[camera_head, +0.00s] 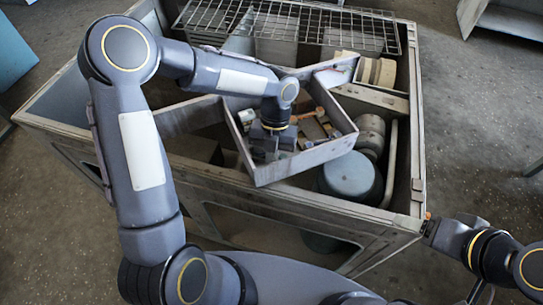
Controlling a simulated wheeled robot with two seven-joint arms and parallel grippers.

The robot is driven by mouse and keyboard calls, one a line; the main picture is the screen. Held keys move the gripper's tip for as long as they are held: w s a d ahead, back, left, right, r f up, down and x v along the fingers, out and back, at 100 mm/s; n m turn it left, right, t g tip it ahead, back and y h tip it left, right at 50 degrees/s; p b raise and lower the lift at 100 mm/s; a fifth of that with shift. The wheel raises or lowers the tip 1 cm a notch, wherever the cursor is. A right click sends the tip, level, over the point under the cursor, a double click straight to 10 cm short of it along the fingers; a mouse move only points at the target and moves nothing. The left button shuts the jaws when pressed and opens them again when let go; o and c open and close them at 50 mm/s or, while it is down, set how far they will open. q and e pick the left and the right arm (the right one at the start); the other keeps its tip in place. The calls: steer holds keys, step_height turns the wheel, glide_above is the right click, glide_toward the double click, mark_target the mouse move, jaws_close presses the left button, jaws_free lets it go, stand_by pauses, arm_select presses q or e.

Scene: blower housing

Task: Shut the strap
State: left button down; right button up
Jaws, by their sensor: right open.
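The blower housing (415,150) is a large grey open-topped box. I cannot clearly make out a strap. A small orange part (427,216) shows at the housing's front right corner. My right gripper (431,229) is open beside that corner, close to the orange part; I cannot tell whether they touch. My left gripper (268,146) points down at a tilted grey tray (310,158) on top of the housing. Its fingers are partly hidden, so I cannot tell whether they are open or hold anything.
The tray holds several small parts. A round blue-grey drum (350,178) and a cylindrical motor-like part (370,132) sit inside the housing. A wire rack (290,22) lies across the back.

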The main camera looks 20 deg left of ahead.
arm_select(q)
steer(key=shift+w+n, duration=0.35)
steer(key=shift+n, duration=0.25)
steer(key=shift+w+n+h, duration=0.35)
steer(key=shift+n+h, duration=0.05)
steer(key=shift+n, duration=0.3)
steer(key=shift+w+a+n+t+h+b, duration=0.2)
steer(key=shift+w+n, duration=0.25)
steer(key=shift+n, duration=0.45)
steer(key=shift+w+n+t+h+b, duration=0.15)
steer(key=shift+w+n+h, duration=0.25)
steer(key=shift+n, duration=0.5)
arm_select(e)
steer(key=shift+f, duration=0.35)
